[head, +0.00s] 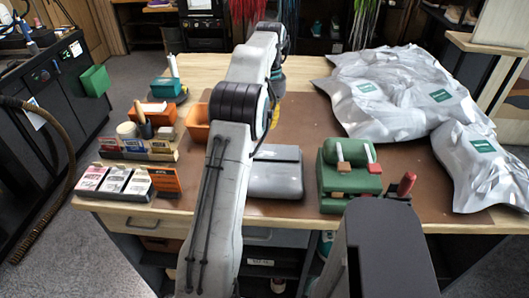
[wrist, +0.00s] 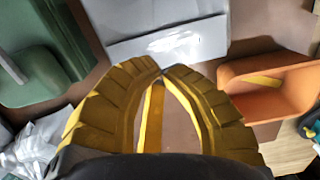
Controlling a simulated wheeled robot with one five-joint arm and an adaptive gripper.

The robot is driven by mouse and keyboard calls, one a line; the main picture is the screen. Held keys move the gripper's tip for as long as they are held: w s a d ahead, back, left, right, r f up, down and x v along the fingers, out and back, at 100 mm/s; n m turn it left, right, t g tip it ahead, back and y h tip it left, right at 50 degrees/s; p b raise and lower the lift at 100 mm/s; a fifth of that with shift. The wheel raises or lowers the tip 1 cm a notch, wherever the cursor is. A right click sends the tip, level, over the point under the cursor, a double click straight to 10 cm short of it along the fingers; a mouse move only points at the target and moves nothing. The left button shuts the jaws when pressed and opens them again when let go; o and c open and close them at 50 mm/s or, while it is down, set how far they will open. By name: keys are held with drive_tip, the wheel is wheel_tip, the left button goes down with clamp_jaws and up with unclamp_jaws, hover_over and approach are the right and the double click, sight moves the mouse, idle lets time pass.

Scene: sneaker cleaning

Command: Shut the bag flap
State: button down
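Several shiny silver bags with green labels lie at the right of the table; one large bag (head: 405,95) is at the back and another (head: 485,165) hangs near the right edge. I cannot make out which part is a flap. In the wrist view a bit of silver bag (wrist: 40,145) shows at the lower left. My gripper (wrist: 161,72) has yellow ribbed fingers whose tips meet, with nothing between them. It is above the brown table mat, near the grey box (wrist: 170,42) and apart from the bags. In the head view my arm mostly hides it.
The grey box (head: 275,180) lies mid-table. A green holder (head: 348,178) with brushes stands to its right. An orange bin (head: 197,122) is behind my arm; it also shows in the wrist view (wrist: 265,88). Small cartons (head: 125,182) line the left front. Brown mat is bare between the holder and bags.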

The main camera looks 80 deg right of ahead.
drive_tip(key=p, duration=0.4)
hover_over(267, 158)
drive_tip(key=f, duration=0.7)
drive_tip(key=shift+d+f, duration=0.35)
drive_tip(key=shift+f, duration=0.05)
drive_tip(key=shift+f+p, duration=0.8)
drive_tip(key=shift+f, duration=1.15)
drive_tip(key=shift+f, duration=0.2)
drive_tip(key=f+b, duration=0.1)
drive_tip(key=b, duration=0.1)
drive_tip(key=shift+a+b, duration=0.1)
drive_tip(key=shift+b, duration=0.2)
drive_tip(key=shift+a, duration=0.1)
drive_tip(key=shift+f, duration=0.1)
drive_tip(key=shift+r, duration=0.2)
